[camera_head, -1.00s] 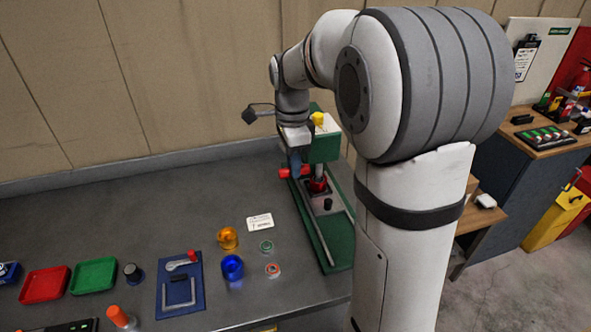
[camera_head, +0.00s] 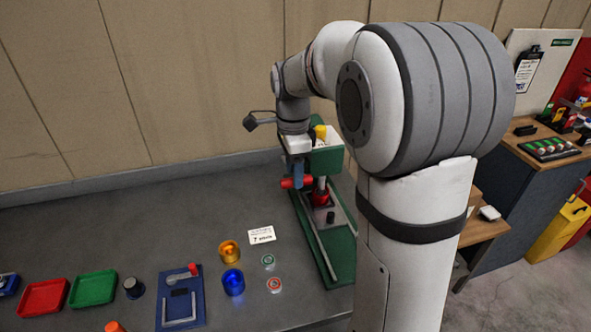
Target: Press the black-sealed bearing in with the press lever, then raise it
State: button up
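The green press (camera_head: 330,159) stands at the right end of the grey bench, with a yellow cap on top. Its lever has a red handle (camera_head: 297,183) on the left side of the press head. My gripper (camera_head: 296,170) is at the handle, pointing down; its fingers are too small and overlapped to tell whether they are closed. Below the ram sits a red part (camera_head: 320,196) on the press bed. The black-sealed bearing cannot be made out there. Two small rings, one green-sealed (camera_head: 268,261) and one red-sealed (camera_head: 274,284), lie on the bench.
The rear bench is clear.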

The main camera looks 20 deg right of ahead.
dwell(0.4)
notch_tip(320, 180, up, 8)
jog(key=b, duration=0.1)
jog(key=shift+w, duration=0.2)
jog(key=shift+f, duration=0.1)
jog(key=s+f+n+t+b, duration=0.1)
jog(key=s+f+n+t, duration=0.1)
jog(key=s+f+n, duration=0.4)
jog(key=s+f+n+t+b, duration=0.2)
jog(key=s+f+n, duration=0.4)
jog(key=s+n, duration=0.6)
jog(key=s, duration=0.2)
jog(key=shift+s+a, duration=0.3)
jog(key=shift+a, duration=0.05)
